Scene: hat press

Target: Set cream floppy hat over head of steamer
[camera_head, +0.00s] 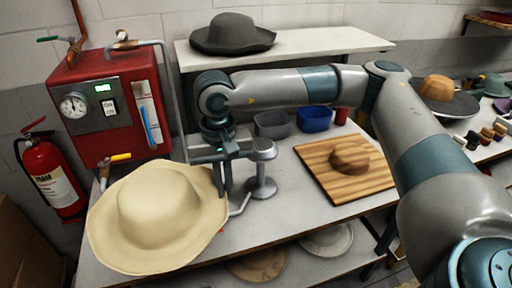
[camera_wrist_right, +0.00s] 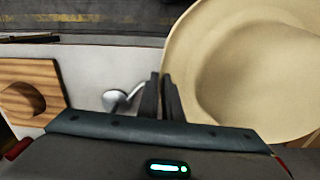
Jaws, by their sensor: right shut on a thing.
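The cream floppy hat (camera_head: 155,205) is at the front left of the table in the head view, crown up with its wide brim spread. It fills the right of the right wrist view (camera_wrist_right: 250,75). My right gripper (camera_head: 224,188) is shut on the right edge of the brim; its fingers (camera_wrist_right: 162,98) meet the brim in the wrist view. The grey metal steamer head (camera_head: 263,150) stands on a round-based post just right of the gripper, apart from the hat. A curved pipe runs from its base toward the hat. My left gripper is out of view.
The red boiler (camera_head: 115,110) with gauge and pipes stands behind the hat. A wooden board (camera_head: 320,170) with a brown hat block lies to the right. Grey and blue bins (camera_head: 314,119) stand at the back. A shelf (camera_head: 330,42) holds a dark hat.

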